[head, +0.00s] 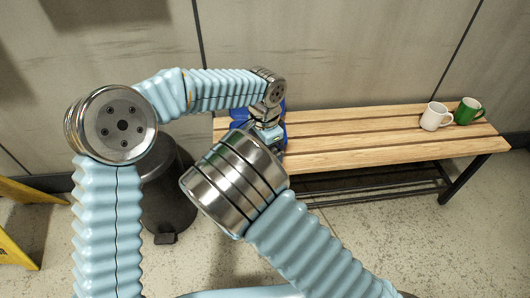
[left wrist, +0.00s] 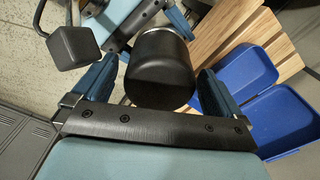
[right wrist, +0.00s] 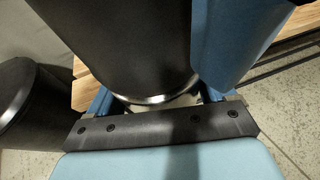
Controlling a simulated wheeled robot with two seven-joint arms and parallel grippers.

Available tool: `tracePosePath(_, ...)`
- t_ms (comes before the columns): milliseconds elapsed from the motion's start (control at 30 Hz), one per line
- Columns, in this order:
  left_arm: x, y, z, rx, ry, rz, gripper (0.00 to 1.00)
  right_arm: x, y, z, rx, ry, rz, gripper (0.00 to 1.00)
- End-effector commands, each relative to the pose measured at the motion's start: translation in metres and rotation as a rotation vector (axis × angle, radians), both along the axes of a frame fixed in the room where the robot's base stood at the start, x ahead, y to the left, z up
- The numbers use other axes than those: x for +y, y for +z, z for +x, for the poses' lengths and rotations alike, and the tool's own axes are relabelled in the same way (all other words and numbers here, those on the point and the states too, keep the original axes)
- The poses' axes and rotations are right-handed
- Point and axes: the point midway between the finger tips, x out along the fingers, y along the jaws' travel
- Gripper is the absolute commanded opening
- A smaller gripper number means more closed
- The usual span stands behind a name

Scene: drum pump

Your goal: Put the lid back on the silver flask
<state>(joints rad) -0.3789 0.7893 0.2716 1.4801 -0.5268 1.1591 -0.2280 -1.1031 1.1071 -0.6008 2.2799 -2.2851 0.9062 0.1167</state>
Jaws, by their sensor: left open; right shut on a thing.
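My right gripper (right wrist: 160,100) is shut on the silver flask (right wrist: 165,106), of which only a shiny strip shows close to the fingers. A black cylindrical lid (right wrist: 125,45) stands at the silver rim; I cannot tell whether it is fully seated. In the left wrist view the lid (left wrist: 160,72) is between the fingers of my left gripper (left wrist: 155,90), which is open around it with gaps at the sides. In the head view both grippers meet above the bench's left end, where the arms mostly hide the flask and lid.
Blue bins (left wrist: 285,118) are beside the left gripper on the slatted wooden bench (head: 350,130). A black waste bin (head: 165,195) is left of the bench. The bench's middle is clear.

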Motion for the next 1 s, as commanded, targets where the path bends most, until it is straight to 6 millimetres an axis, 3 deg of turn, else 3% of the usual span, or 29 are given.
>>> tracePosePath(233,0.000,0.032,0.000,-0.002,0.000,-0.001,1.00,0.000,0.001,0.000,-0.002,0.000,0.001,0.00)
tracePosePath(533,0.000,0.037,0.000,0.000,0.000,0.000,1.00,0.000,0.001,0.000,-0.002,0.000,0.001,0.00)
tracePosePath(633,0.000,0.037,0.000,0.000,0.007,0.000,0.88,0.000,0.001,0.000,-0.002,0.000,0.001,0.00)
tracePosePath(700,0.000,0.037,0.000,0.000,0.041,0.000,0.87,0.000,0.001,0.000,-0.002,0.000,0.001,0.00)
tracePosePath(867,-0.001,0.038,-0.001,0.001,0.294,0.003,0.87,0.000,0.001,0.000,-0.002,0.000,0.001,0.00)
tracePosePath(1000,-0.001,0.040,-0.001,0.003,0.692,0.008,0.87,0.000,0.001,0.000,-0.002,0.000,0.001,0.00)
